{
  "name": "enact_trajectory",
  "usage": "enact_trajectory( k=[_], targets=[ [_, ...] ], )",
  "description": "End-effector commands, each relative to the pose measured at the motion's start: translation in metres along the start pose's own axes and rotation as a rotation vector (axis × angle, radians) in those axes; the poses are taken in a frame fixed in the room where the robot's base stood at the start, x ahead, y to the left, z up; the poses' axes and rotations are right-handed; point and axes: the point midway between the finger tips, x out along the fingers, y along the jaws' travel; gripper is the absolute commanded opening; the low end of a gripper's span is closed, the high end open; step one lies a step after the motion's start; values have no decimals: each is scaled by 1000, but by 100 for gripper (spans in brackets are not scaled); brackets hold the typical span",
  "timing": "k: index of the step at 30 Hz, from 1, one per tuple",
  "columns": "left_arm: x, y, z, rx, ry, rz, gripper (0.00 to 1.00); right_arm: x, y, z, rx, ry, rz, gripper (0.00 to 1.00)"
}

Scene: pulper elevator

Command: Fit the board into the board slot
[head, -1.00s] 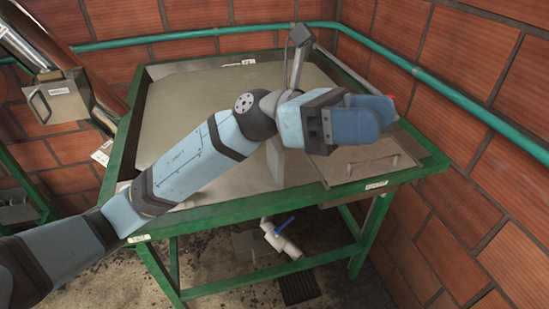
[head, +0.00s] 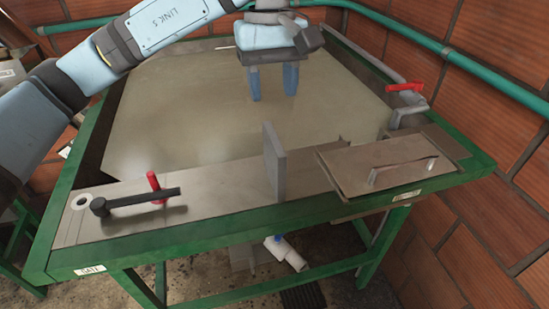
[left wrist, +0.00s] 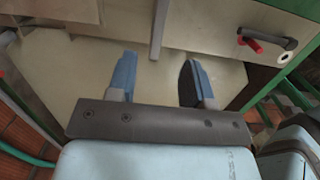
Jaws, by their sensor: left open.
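A thin grey board (head: 274,162) stands upright on the metal front ledge of the green-framed tank, near its middle. Its narrow edge faces my head camera. In the left wrist view the board (left wrist: 158,30) shows as a grey strip just beyond the fingertips. My left gripper (head: 272,94) is open and empty over the tank, behind the board and apart from it, fingers pointing down. In the left wrist view the left gripper (left wrist: 157,72) has its two blue fingers spread, with nothing between them. I cannot make out the board slot for certain. My right gripper is not in view.
A flat plate with a bar handle (head: 388,168) lies on the ledge to the right. A black lever (head: 142,200) with a red grip is on the left ledge. A red handle (head: 405,87) stands at the right rim. Brick walls and a green pipe (head: 440,50) enclose the back and right.

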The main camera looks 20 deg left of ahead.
Motion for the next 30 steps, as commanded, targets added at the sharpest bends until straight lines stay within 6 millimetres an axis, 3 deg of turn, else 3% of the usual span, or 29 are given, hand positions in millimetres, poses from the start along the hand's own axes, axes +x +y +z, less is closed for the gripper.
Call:
enact_trajectory(
  k=[4, 9, 17, 24, 30],
  targets=[
    [31, -1, 0, -1, -5, -4, 47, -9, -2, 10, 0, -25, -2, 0],
    [59, 0, 0, -1, -5, -1, 47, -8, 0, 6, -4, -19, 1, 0],
    [78, 0, -1, -2, -6, -2, 47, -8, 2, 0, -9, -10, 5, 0],
    [113, 0, -6, -2, -5, -1, 47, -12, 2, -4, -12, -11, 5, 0],
    [123, 1, -6, -1, -4, 1, 47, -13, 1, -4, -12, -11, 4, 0]
  ],
)
